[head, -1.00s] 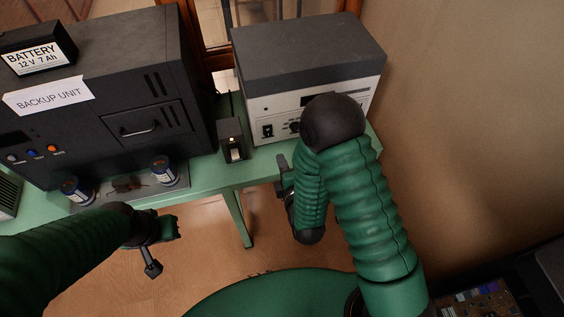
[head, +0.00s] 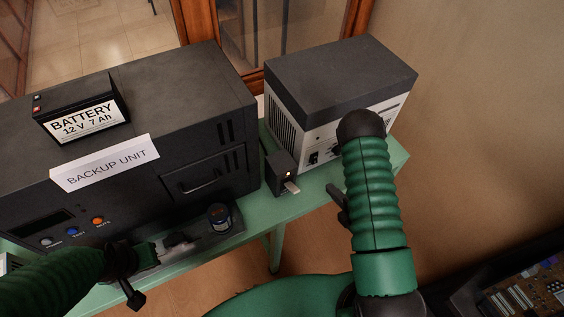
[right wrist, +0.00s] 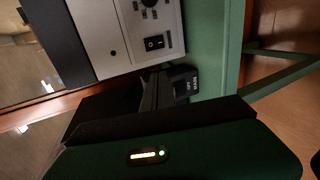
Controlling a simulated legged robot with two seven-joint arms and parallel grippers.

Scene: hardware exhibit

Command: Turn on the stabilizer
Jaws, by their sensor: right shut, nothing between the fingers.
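The stabilizer seems to be the pale-fronted box with a dark grey top (head: 340,75) at the right end of the green table. My forearm hides part of its front. A black rocker switch (right wrist: 154,43) shows on its front panel in the right wrist view, with a knob above it. My left gripper (head: 140,275) is open and empty in front of the backup unit.
The large backup unit (head: 100,200) bears a battery (head: 85,117). Bare green table (head: 316,190) shows before the stabilizer.

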